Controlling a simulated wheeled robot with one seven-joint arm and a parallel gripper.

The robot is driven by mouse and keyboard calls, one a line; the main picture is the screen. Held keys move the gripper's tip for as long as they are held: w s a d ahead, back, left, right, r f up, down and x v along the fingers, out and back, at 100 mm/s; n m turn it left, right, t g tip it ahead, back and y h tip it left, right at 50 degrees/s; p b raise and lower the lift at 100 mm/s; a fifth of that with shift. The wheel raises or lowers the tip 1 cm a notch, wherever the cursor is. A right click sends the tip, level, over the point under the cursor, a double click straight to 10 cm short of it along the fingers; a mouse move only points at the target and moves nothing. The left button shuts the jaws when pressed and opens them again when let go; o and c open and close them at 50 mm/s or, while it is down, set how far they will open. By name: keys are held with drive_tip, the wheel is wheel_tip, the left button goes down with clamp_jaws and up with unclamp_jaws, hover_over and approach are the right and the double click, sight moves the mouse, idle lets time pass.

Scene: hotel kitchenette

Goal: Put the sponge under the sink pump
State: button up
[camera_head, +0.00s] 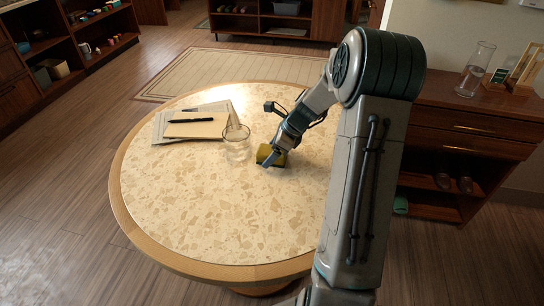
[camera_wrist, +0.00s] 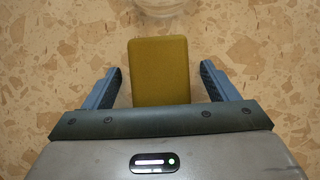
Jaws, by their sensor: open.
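A yellow sponge (camera_head: 265,154) lies on the round speckled table (camera_head: 230,220). It also shows in the wrist view (camera_wrist: 160,70). My gripper (camera_head: 277,160) is low over the table at the sponge. In the wrist view my gripper (camera_wrist: 160,85) is open, with one finger on each side of the sponge and a gap on both sides. The near end of the sponge is hidden behind the gripper's body. I see no sink and no pump in either view.
A clear glass (camera_head: 236,140) stands just left of the sponge, and its base shows beyond the sponge in the wrist view. Papers and a notepad (camera_head: 196,125) with a pen lie at the back left. The table's front is clear. A wooden cabinet (camera_head: 460,130) with a glass carafe (camera_head: 476,70) stands right.

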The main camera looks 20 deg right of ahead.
drive_tip(key=shift+f, duration=0.1)
drive_tip(key=c, duration=1.1)
